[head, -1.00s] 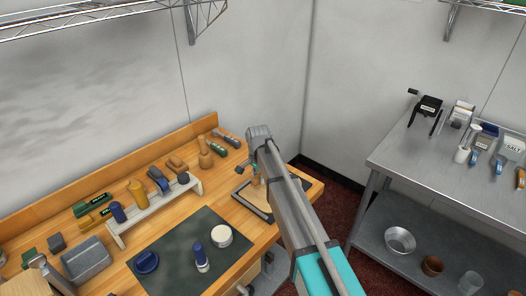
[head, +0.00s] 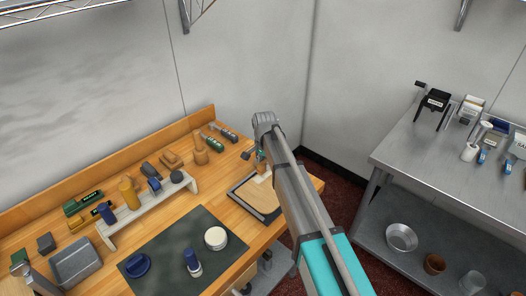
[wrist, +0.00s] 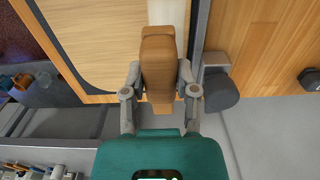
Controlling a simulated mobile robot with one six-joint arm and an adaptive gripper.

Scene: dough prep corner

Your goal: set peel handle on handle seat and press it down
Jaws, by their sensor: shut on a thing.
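My gripper (wrist: 160,80) is shut on the peel handle (wrist: 158,48), a brown wooden grip, with one finger on each side. In the wrist view the handle's far end overlaps a pale strip (wrist: 166,12) that seems to be the handle seat. I cannot tell whether the two touch. A light wooden peel board (wrist: 100,40) with a dark border lies around that strip. In the head view my gripper (head: 259,158) is over the back of the board (head: 256,196), near the bench's right end. My arm hides part of this area.
A grey bracket with a dark round knob (wrist: 222,92) is close to the right finger in the wrist view. A dark mat (head: 165,262) with a white tub (head: 215,238) lies to the left. A pale rack (head: 150,212) stands behind it. A steel table (head: 425,160) is at right.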

